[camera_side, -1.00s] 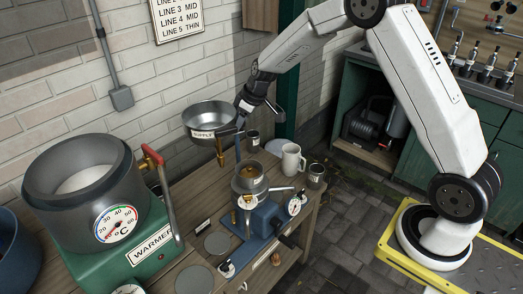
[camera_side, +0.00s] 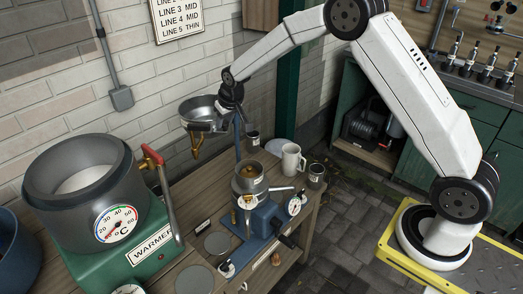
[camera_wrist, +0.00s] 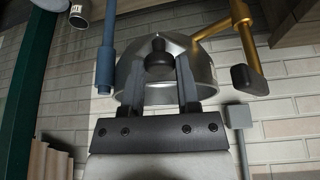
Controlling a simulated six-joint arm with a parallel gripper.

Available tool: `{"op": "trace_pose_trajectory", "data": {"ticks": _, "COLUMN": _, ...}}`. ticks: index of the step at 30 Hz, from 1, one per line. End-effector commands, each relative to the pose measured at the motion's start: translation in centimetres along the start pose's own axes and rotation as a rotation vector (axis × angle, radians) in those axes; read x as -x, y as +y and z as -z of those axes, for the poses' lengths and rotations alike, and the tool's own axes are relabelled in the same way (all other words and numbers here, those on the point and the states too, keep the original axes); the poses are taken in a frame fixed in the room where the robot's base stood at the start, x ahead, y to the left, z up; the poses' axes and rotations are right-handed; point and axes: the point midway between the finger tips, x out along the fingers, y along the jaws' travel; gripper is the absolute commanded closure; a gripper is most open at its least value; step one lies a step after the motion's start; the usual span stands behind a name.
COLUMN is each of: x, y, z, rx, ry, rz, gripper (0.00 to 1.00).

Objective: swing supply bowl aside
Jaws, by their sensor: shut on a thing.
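The supply bowl (camera_side: 200,110) is a round steel bowl, held up by a blue post (camera_side: 237,142) above the wooden bench. It also shows in the wrist view (camera_wrist: 140,85), with a brass tap (camera_wrist: 246,40) beside it. In the side view the tap (camera_side: 197,146) hangs below the bowl, left of the post. My gripper (camera_wrist: 159,82) is shut on the bowl's dark knob (camera_wrist: 160,60), which sits between its fingers. In the side view my gripper (camera_side: 228,112) is at the bowl's right side and hides part of its rim. The SUPPLY label is out of sight.
A blue machine (camera_side: 258,222) with a steel cup (camera_side: 250,180) on top stands on the bench. A white mug (camera_side: 292,160) and a small metal cup (camera_side: 316,176) are to its right. The large green warmer (camera_side: 115,245) stands at left. The brick wall (camera_side: 190,60) is behind.

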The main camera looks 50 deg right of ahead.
Motion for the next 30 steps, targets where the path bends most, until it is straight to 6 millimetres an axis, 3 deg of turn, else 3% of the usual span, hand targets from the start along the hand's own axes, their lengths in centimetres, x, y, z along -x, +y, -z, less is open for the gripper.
{"op": "trace_pose_trajectory", "data": {"ticks": 23, "x": -0.22, "y": -0.70, "z": 0.85, "rx": -0.074, "ry": 0.006, "rz": -0.027, "gripper": 1.00}}
{"op": "trace_pose_trajectory", "data": {"ticks": 24, "x": -0.22, "y": -0.71, "z": 0.85, "rx": -0.074, "ry": 0.006, "rz": -0.026, "gripper": 0.53}}
{"op": "trace_pose_trajectory", "data": {"ticks": 27, "x": -0.24, "y": -0.68, "z": 0.80, "rx": -0.074, "ry": 0.005, "rz": -0.027, "gripper": 0.25}}
{"op": "trace_pose_trajectory", "data": {"ticks": 30, "x": -0.25, "y": -0.62, "z": 0.76, "rx": -0.074, "ry": 0.003, "rz": -0.028, "gripper": 0.25}}
